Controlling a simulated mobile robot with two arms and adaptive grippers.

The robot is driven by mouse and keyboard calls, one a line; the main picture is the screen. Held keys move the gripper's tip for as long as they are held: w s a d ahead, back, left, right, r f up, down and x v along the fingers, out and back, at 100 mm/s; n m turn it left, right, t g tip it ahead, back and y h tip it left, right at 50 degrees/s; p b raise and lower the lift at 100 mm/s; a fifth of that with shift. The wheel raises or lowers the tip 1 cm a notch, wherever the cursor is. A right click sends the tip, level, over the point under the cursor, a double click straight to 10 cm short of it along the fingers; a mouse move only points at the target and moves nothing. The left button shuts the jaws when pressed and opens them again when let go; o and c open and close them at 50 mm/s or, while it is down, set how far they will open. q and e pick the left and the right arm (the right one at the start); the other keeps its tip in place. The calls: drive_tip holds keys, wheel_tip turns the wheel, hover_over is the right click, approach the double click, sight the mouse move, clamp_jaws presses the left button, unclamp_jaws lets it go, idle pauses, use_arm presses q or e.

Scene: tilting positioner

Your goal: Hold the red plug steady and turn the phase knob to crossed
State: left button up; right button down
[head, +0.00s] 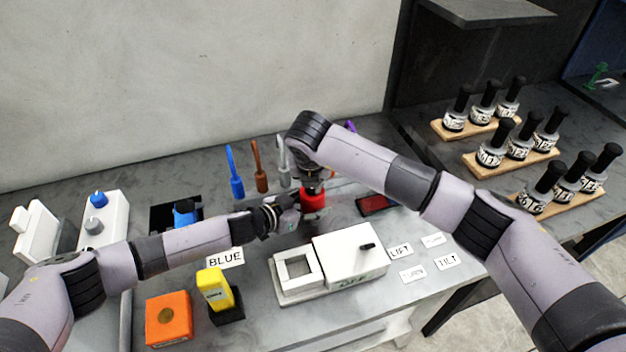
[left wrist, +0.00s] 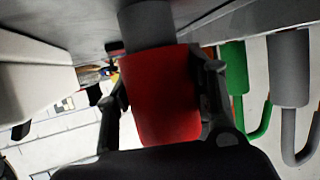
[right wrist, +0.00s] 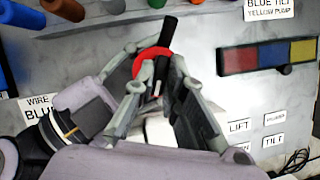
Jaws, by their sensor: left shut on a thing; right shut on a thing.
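The red plug (head: 313,199) stands at the middle of the bench. My left gripper (head: 290,207) reaches it from the left and is shut around its side; the left wrist view shows the red body (left wrist: 160,95) between both fingers, with a grey cylinder (left wrist: 147,24) at one end. My right gripper (head: 311,182) is directly above the plug, pointing down. In the right wrist view its fingers close at the black phase knob (right wrist: 166,38) on the plug's red top (right wrist: 148,60). Fingers partly cover the knob, so its exact setting cannot be read.
A white box (head: 345,255) with a black lever stands in front. LIFT (head: 400,251) and TILT (head: 446,260) labels lie to its right. A yellow device (head: 215,289) and an orange block (head: 169,318) are front left. Coloured tools (head: 235,172) stand behind. Bottle racks (head: 510,163) are far right.

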drive_tip(key=m+h, duration=0.1)
drive_tip(key=m, duration=0.2)
drive_tip(key=shift+a+m+h, duration=0.1)
drive_tip(key=shift+m+h, duration=0.2)
drive_tip(key=shift+m, duration=0.1)
drive_tip(key=m+g+h, duration=0.1)
drive_tip(key=m, duration=0.2)
drive_tip(key=shift+w+a+m, duration=0.1)
drive_tip(key=shift+m, duration=0.2)
drive_tip(key=m+g+h, duration=0.1)
drive_tip(key=m, duration=0.3)
drive_tip(key=shift+w, duration=0.1)
drive_tip(key=shift+m+g+h, duration=0.3)
drive_tip(key=shift+m+g, duration=0.5)
drive_tip(key=shift+m, duration=1)
drive_tip(key=c, duration=1.6)
unclamp_jaws()
drive_tip(key=shift+c, duration=0.2)
